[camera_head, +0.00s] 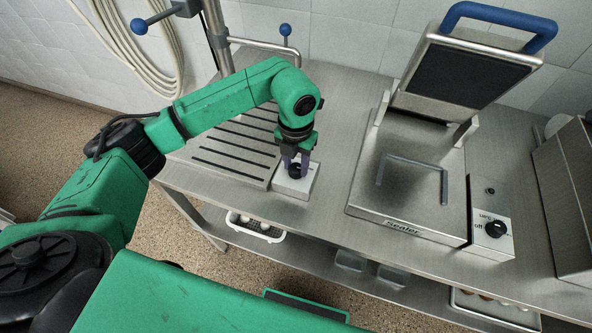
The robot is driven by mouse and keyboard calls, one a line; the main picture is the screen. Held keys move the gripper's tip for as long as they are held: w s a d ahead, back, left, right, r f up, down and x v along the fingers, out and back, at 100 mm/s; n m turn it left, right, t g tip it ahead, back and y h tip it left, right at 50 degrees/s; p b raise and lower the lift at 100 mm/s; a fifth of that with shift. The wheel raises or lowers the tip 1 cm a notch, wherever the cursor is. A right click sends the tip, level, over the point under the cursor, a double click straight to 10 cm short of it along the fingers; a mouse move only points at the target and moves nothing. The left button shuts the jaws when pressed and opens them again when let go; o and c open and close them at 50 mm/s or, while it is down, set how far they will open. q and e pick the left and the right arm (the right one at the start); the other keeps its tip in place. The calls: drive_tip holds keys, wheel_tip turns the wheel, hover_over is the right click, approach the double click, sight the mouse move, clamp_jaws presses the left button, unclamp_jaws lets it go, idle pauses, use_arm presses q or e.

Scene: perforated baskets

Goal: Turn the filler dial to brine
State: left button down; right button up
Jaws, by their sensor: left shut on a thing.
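The filler dial (295,171) is a small black knob on top of a light grey control box (296,188) at the front edge of the steel table. My left gripper (296,163) reaches down over it from above. My right gripper is not in view.
A slotted drain tray (222,158) lies left of the box. A sealer (410,185) with a raised blue-handled lid stands to the right, with its own black knob (495,229). A white basket (256,226) is on the shelf below. Bare tabletop lies between box and sealer.

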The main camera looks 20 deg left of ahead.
sight(296, 167)
use_arm(q)
drive_tip(key=m+b, duration=0.5)
drive_tip(key=shift+f+m, duration=0.2)
drive_tip(key=shift+m, duration=0.1)
drive_tip(key=shift+r+m+b, duration=0.15)
drive_tip(key=shift+m+b, duration=0.75)
drive_tip(key=shift+m, duration=0.15)
drive_tip(key=shift+r+m+b, duration=0.1)
drive_tip(key=shift+m+b, duration=0.75)
drive_tip(key=shift+m, duration=0.2)
drive_tip(key=shift+c, duration=2.2)
unclamp_jaws()
drive_tip(key=shift+r, duration=0.55)
wheel_tip(296, 167, up, 14)
drive_tip(key=shift+f, duration=0.2)
